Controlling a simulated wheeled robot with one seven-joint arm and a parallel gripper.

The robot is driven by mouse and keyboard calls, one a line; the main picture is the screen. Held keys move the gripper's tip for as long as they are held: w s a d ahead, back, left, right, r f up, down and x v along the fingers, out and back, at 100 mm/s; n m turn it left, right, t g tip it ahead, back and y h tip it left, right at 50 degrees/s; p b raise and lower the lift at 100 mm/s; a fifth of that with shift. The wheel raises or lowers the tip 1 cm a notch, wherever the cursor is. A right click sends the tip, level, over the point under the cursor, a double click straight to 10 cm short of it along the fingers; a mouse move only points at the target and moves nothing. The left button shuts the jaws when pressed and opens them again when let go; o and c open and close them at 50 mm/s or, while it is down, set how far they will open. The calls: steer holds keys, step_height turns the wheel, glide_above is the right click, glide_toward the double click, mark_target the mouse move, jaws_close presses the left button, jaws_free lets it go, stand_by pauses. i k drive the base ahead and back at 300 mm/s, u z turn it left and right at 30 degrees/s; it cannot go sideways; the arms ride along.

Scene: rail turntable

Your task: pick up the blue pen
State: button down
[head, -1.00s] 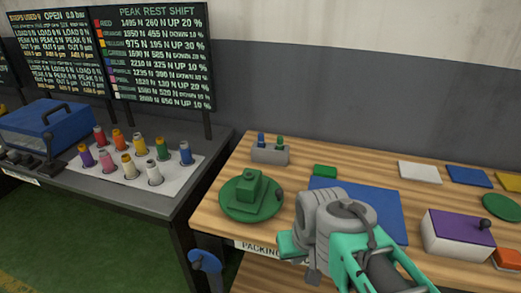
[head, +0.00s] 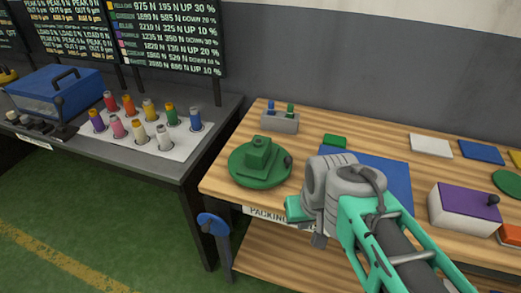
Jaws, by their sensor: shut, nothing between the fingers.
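The blue pen (head: 270,106) stands upright in a small grey holder (head: 280,124) at the back left of the wooden table. A green pen (head: 290,110) stands beside it on the right. Only the pens' upper parts show; the rest is hidden in the holder. My gripper (head: 318,241) hangs in front of the table's middle, lower and to the right of the holder in the picture. It is apart from the pen and shut, with nothing held. My grey wrist hides part of the table behind it.
A round green turntable (head: 245,172) with a green block stands in front of the holder. A blue mat (head: 385,180) and a purple-topped box (head: 467,202) lie to the right. A dark bench (head: 215,128) with several coloured spools stands left, across a narrow gap.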

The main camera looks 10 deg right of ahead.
mark_target(271, 106)
steer(key=u, duration=2.2)
steer(key=i, duration=1.25)
steer(key=z, duration=3)
steer(key=i, duration=0.5)
steer(key=z, duration=0.05)
